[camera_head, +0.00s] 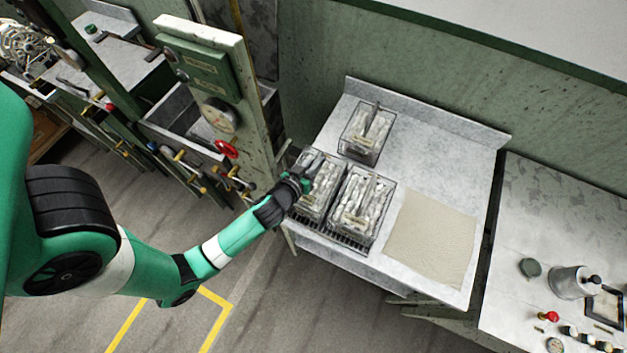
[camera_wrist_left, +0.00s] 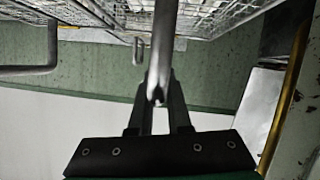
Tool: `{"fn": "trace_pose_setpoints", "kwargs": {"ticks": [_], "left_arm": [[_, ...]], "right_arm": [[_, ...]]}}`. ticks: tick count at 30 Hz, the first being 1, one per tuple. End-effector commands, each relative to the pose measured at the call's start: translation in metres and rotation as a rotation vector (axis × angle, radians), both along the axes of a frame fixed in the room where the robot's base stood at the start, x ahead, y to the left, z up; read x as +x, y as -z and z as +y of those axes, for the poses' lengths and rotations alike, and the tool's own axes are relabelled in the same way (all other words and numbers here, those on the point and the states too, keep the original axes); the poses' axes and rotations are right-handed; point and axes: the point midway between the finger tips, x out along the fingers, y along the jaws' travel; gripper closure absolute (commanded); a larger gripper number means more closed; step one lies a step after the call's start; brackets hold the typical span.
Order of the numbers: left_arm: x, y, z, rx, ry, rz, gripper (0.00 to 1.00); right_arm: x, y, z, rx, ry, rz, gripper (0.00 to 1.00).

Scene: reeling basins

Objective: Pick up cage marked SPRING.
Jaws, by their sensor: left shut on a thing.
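Three wire cages filled with pale, whitish contents stand on the grey worktop. One is at the back (camera_head: 365,140), one at front left (camera_head: 322,190) and one at front right (camera_head: 361,207). Each seems to have a small tag, but I cannot read which says SPRING. My left gripper (camera_head: 303,170) is at the front-left cage, over its left side. In the left wrist view the fingers (camera_wrist_left: 160,100) are shut on a grey metal bar handle (camera_wrist_left: 164,45), with wire mesh above. The gripper and arm hide part of that cage. My right gripper is out of view.
The front cages stand on a dark slatted rack (camera_head: 345,238). A beige cloth (camera_head: 432,238) lies flat to their right. A second bench (camera_head: 545,230) holds a metal pot (camera_head: 572,282).

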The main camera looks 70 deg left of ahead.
Motion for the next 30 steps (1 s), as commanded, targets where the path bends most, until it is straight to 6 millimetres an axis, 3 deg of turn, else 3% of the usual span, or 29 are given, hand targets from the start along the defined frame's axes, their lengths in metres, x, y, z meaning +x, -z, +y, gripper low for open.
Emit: {"fn": "trace_pose_setpoints", "kwargs": {"ticks": [11, 20, 30], "left_arm": [[0.001, -0.008, 0.000, 0.002, 0.000, -0.004, 1.00], [0.001, -0.035, 0.000, 0.002, 0.000, -0.005, 1.00], [-0.024, -0.073, -0.023, 0.001, 0.003, -0.004, 1.00]], "right_arm": [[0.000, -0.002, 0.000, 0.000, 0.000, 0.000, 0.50], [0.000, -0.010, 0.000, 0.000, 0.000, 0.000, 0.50], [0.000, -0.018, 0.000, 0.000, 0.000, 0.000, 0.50]]}}
